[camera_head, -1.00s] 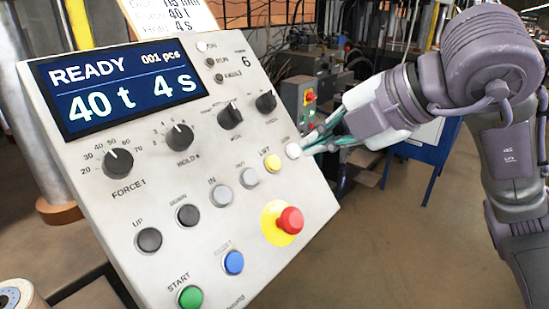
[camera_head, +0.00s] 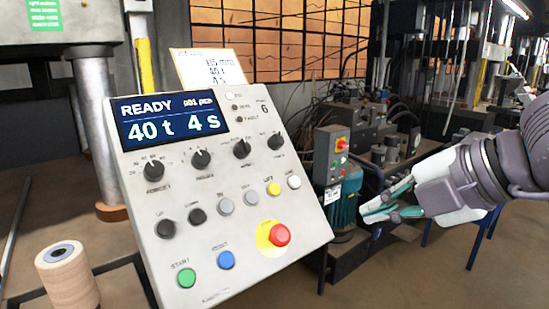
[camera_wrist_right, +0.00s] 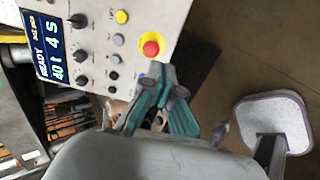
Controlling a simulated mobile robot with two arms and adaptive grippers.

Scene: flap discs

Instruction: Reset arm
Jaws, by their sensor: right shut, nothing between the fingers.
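My right gripper (camera_head: 380,208) is to the right of the control panel (camera_head: 318,228) in the head view, apart from it. Its teal fingers are together and hold nothing. In the right wrist view the fingers (camera_wrist_right: 160,98) show at the middle, with the panel (camera_wrist_right: 185,12) beyond them. The panel's display (camera_head: 172,119) reads READY, 40 t, 4 s, 001 pcs. The panel has several knobs and buttons, a red emergency stop (camera_head: 279,235), a green start button (camera_head: 187,278) and a blue button (camera_head: 226,260). My left gripper is not in view.
A paper card (camera_head: 213,68) stands behind the panel's top. A beige roll (camera_head: 68,280) stands at the lower left beside a metal column (camera_head: 98,120). A small control box (camera_head: 331,155) and machinery are behind my right gripper. Brown floor (camera_head: 470,270) is free at the lower right.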

